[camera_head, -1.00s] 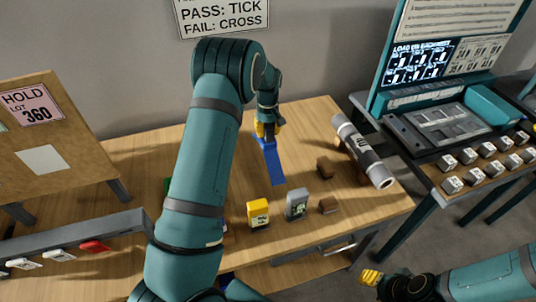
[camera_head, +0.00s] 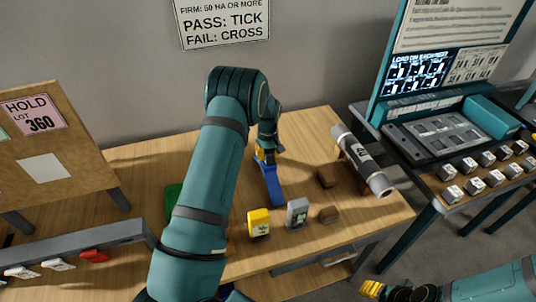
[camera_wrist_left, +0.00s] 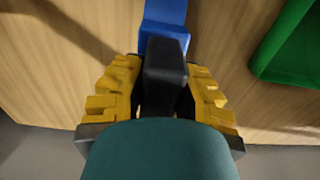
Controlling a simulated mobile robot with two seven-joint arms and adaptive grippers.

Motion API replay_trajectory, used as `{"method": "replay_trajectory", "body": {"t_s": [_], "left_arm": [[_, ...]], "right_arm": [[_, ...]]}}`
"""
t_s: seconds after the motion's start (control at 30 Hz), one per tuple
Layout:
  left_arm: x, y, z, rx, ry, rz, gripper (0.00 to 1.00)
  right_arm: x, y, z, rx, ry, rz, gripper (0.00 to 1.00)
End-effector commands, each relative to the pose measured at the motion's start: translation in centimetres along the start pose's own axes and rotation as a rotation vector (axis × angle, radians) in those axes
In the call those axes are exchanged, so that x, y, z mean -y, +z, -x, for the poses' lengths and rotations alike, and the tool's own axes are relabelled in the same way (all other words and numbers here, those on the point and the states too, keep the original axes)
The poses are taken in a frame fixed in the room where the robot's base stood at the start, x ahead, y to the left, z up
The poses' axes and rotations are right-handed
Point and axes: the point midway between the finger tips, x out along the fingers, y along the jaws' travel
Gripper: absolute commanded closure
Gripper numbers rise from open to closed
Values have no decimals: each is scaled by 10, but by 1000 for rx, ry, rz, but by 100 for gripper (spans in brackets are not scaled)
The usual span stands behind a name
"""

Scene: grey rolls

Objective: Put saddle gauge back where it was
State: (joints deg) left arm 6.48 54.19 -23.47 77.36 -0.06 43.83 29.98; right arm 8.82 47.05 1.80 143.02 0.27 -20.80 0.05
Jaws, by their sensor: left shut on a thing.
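The saddle gauge appears to be the long blue piece (camera_head: 272,186) with a dark block at its near end in the left wrist view (camera_wrist_left: 164,75). My left gripper (camera_head: 266,153) is shut on it at its far end in the head view. In the left wrist view the yellow fingers (camera_wrist_left: 160,95) stand on both sides of the dark block, and the blue part (camera_wrist_left: 166,14) extends beyond. I cannot tell whether the gauge touches the table. My right gripper (camera_head: 372,288) is low at the right, away from the table objects; its fingertips are too small to judge.
A yellow device (camera_head: 258,223) and a grey device (camera_head: 297,214) stand just in front. Brown blocks (camera_head: 327,177) and a grey roll (camera_head: 362,160) are to the right. A green item (camera_head: 172,198) is partly hidden behind my left arm. The far table surface (camera_head: 305,130) is clear.

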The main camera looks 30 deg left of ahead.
Motion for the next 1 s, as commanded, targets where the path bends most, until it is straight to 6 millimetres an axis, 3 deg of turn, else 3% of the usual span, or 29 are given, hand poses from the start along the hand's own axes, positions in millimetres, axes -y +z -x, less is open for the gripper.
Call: {"method": "replay_trajectory", "body": {"t_s": [0.03,0.07,0.5,1.0], "left_arm": [[0,0,-1,0,0,0,59],[0,0,-1,0,0,0,49],[0,0,7,-1,1,0,49],[0,0,99,-2,2,1,49]], "right_arm": [[0,0,-1,0,0,0,53],[0,0,-1,0,0,0,53],[1,-1,3,0,0,0,53],[0,0,1,0,0,0,53]]}}
